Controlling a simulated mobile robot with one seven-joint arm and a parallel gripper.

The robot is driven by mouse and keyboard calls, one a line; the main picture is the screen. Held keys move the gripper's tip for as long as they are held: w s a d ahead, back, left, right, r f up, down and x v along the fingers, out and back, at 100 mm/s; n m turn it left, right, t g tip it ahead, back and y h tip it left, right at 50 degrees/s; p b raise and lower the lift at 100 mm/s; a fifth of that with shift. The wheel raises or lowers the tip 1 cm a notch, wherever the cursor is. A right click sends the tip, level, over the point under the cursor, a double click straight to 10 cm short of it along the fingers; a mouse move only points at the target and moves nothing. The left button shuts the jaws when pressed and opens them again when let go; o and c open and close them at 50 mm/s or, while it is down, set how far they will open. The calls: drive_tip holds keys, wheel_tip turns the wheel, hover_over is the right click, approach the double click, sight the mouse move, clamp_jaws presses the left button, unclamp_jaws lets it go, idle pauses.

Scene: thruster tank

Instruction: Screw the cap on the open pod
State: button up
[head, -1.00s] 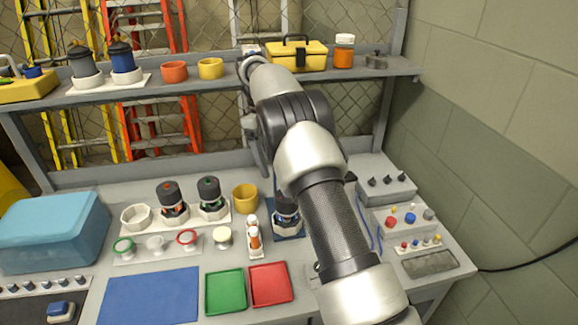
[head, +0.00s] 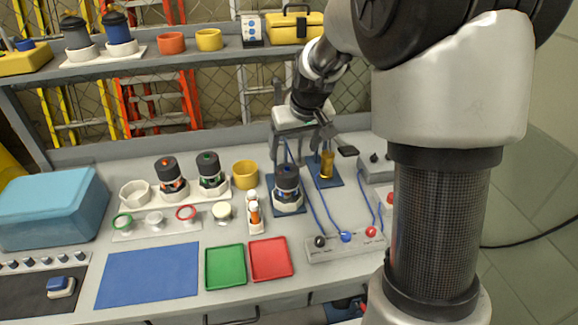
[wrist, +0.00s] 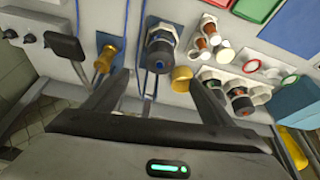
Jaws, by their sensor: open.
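A dark-topped pod with a blue mark (head: 287,188) stands upright on a blue mat; it also shows in the wrist view (wrist: 161,42). Pods with an orange mark (head: 172,178) and a green mark (head: 210,172) stand on a white base to its left. I cannot tell which pod is open, and no separate loose cap is clear to me. My gripper (head: 299,160) is open and empty above the back of the bench, behind the blue-marked pod. In the wrist view its fingers (wrist: 160,80) are wide apart, with that pod beyond them.
A brass cylinder (head: 327,165) stands close right of my gripper. A yellow cup (head: 245,174) and small bottles (head: 254,215) stand left of the blue-marked pod. Blue cables run to a connector box (head: 346,244). Green (head: 210,283) and red (head: 287,272) trays lie in front.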

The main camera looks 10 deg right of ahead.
sight(288, 169)
drive_tip(key=x, duration=1.4)
drive_tip(key=shift+s, duration=0.1)
drive_tip(key=shift+c, duration=0.2)
drive_tip(key=c, duration=1.1)
drive_tip(key=shift+o, duration=1.4)
drive_tip(key=shift+c, duration=1)
drive_tip(key=shift+p, duration=0.3)
